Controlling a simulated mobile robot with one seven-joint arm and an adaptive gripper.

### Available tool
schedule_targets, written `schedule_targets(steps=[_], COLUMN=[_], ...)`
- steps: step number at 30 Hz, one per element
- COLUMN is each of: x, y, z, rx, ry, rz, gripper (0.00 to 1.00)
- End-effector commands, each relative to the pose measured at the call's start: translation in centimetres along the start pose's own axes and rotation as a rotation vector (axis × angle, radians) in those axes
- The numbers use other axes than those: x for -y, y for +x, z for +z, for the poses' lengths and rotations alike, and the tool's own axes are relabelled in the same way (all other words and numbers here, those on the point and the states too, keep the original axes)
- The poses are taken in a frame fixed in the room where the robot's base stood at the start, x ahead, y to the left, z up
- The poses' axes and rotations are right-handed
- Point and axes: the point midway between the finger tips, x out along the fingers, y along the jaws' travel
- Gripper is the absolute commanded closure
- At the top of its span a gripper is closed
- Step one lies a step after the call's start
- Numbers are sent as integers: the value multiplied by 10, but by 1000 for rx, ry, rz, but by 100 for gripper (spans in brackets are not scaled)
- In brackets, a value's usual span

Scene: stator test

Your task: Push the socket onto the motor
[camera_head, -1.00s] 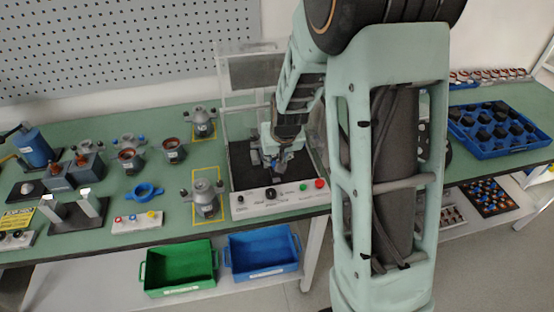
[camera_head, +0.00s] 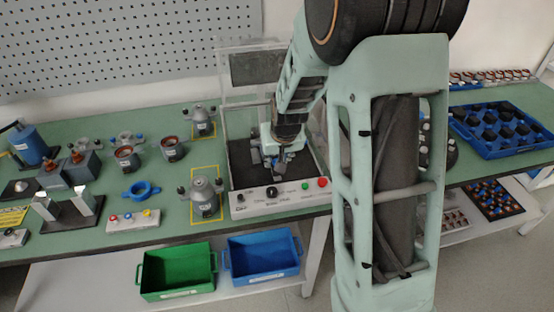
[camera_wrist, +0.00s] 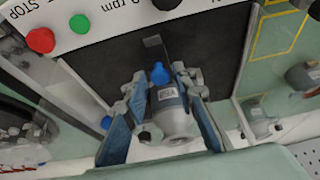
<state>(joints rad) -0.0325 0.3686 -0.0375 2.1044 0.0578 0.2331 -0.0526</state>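A grey motor (camera_wrist: 174,122) with a white label is in the test station, in the wrist view's middle. A blue piece (camera_wrist: 160,74), perhaps the socket, is at the motor's labelled end beside a dark bracket; I cannot tell whether it is seated. A gap shows at the left finger; contact at the right finger is unclear. In the head view my gripper (camera_head: 278,161) hides most of the motor.
The test station (camera_head: 246,206) has buttons along its front and clear walls around it. A motor (camera_head: 206,194) stands in a yellow-marked square to its left. A green bin (camera_head: 178,294) and a blue bin (camera_head: 262,279) are below. A blue tray (camera_head: 512,151) lies at the right.

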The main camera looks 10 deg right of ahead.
Motion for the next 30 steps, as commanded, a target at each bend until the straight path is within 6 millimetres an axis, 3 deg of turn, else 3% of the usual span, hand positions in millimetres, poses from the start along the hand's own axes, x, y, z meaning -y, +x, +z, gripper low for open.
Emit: schedule_targets(steps=[6,17,30], x=[0,0,0], y=[0,0,10], z=[0,-1,-21], rx=[0,0,-1], ry=[0,0,0], rz=[0,0,0], gripper=[95,95,94])
